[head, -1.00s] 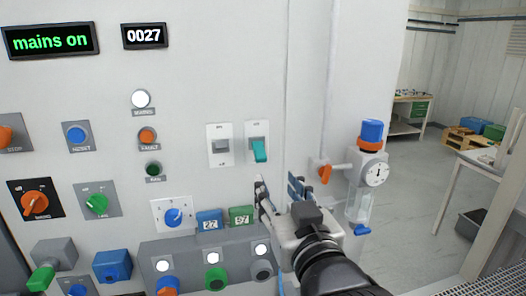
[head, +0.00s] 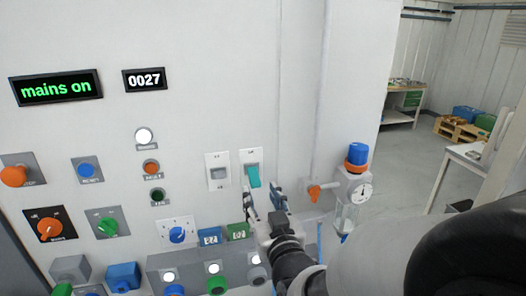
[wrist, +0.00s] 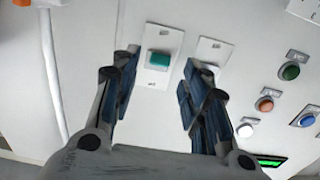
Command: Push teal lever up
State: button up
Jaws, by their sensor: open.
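The teal lever (head: 254,177) sits on a white switch plate on the wall panel and points downward in the head view. In the wrist view the teal lever (wrist: 159,60) shows between my fingers, beyond their tips. A grey lever (head: 218,173) on a like plate is just to its left. My gripper (head: 264,197) is open and empty, just below the teal lever, with its fingers toward the panel. In the wrist view my gripper (wrist: 160,75) has its fingers wide apart. I cannot tell whether a fingertip touches the plate.
Below are a blue counter (head: 209,236), a green counter (head: 237,231) and a grey box with lamps and buttons. To the right an orange valve handle (head: 314,193) and a blue-topped gauge unit (head: 356,177) stick out. The floor beyond is partly open.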

aim_at(257, 186)
jog(key=shift+w+r+p, duration=0.2)
jog(key=shift+p, duration=0.75)
jog(key=shift+f+x, duration=0.1)
jog(key=shift+x, duration=1.3)
jog(key=shift+f+x, duration=0.15)
jog(key=shift+x, duration=1.25)
jog(key=shift+a, duration=0.1)
jog(key=shift+c, duration=0.3)
grip_shut()
